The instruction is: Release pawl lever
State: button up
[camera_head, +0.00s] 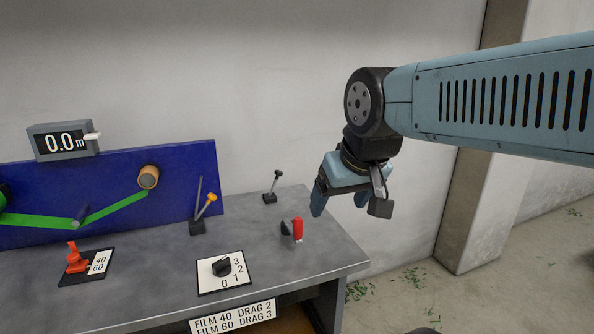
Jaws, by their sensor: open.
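My gripper (340,200) is open and empty, with its fingers pointing down. It hangs in the air near the bench's right end. No lever is labelled as the pawl lever, so I cannot tell which one it is. A lever with a yellow tip (207,203) leans right on a dark base near the blue panel. A thin lever with a black knob (277,175) stands on a small base at the back. A red handle (297,229) on a dark mount is left of and below my gripper in the picture. My gripper appears apart from all of them.
The grey bench (320,262) carries a 0–3 dial (222,267) and an orange-red 40/60 selector (76,262). A blue panel (110,168) holds a roller (149,177) and green film (115,207). A display (62,142) reads 0.0 m. A wall stands behind.

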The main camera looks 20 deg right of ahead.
aim_at(278, 173)
jog(key=z, duration=0.1)
jog(key=k, duration=1.35)
jog(key=z, duration=0.45)
jog(key=i, duration=1.8)
jog(key=u, duration=0.6)
